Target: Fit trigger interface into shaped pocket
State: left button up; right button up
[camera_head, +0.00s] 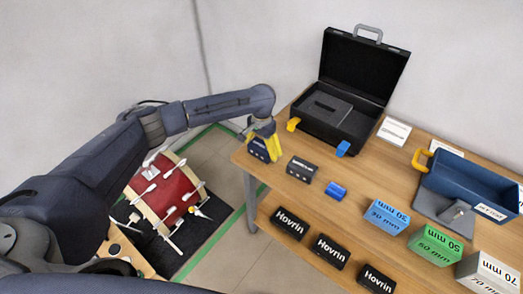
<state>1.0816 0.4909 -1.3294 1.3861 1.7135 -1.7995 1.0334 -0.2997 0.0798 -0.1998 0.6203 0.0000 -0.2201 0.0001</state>
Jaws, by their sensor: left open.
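An open black case (303,125) stands at the back of the wooden table with its lid up. Inside it is dark grey foam (338,108) with a dark slot-like pocket (324,106). My left gripper (272,150), with yellow fingers, is open and low over the table's left end. It is beside a small dark box-like device (257,151) and partly covers it; I cannot tell if they touch. A similar dark device (301,169) lies to its right, then a small blue piece (336,190). I cannot tell which one is the trigger interface. My right gripper is not in view.
A white card (394,131) lies beside the case. The table (370,180) is clear between the case and the blue piece.

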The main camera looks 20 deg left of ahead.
pick_arm(q)
jog(key=shift+f, duration=0.2)
jog(key=shift+c, duration=0.4)
jog(key=shift+r, duration=0.1)
jog(key=c, duration=1.2)
